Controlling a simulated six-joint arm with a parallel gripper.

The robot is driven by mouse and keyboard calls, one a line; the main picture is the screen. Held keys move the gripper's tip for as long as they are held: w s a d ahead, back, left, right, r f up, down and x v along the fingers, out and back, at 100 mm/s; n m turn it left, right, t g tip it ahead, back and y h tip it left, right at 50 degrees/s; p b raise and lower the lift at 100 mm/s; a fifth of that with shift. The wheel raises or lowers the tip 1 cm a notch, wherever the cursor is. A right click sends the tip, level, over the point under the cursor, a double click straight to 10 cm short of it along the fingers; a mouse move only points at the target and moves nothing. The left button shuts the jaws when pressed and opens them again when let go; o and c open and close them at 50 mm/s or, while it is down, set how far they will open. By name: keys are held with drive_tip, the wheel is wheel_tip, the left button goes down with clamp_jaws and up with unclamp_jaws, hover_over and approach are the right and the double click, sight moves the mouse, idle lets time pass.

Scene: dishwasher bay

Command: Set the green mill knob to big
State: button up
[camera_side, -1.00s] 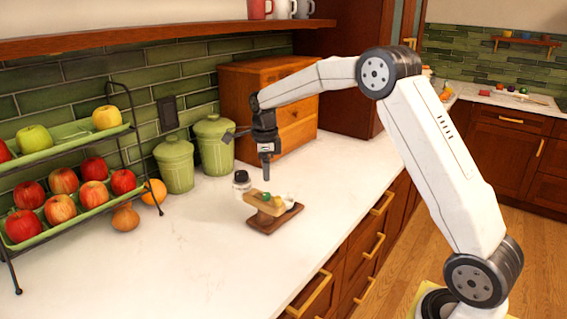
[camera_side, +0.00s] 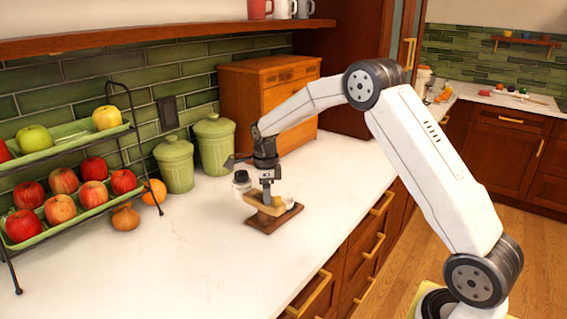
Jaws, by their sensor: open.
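A small wooden mill stand (camera_side: 276,219) stands on the white counter, with a lighter wooden top piece (camera_side: 254,201). The green knob seen on it a second ago is hidden now behind my gripper. My gripper (camera_side: 267,203) points straight down at the stand, its tips at about the height of the top piece. It is open. I cannot tell whether the fingers touch the knob or stand around it. A white rounded part (camera_side: 291,202) shows at the stand's right side.
Green canisters (camera_side: 175,165) and a wooden drawer box (camera_side: 245,100) stand by the wall. A fruit rack (camera_side: 75,140), an onion (camera_side: 125,217) and an orange (camera_side: 155,191) are at left. The front counter is clear.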

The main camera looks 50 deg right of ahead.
clamp_jaws()
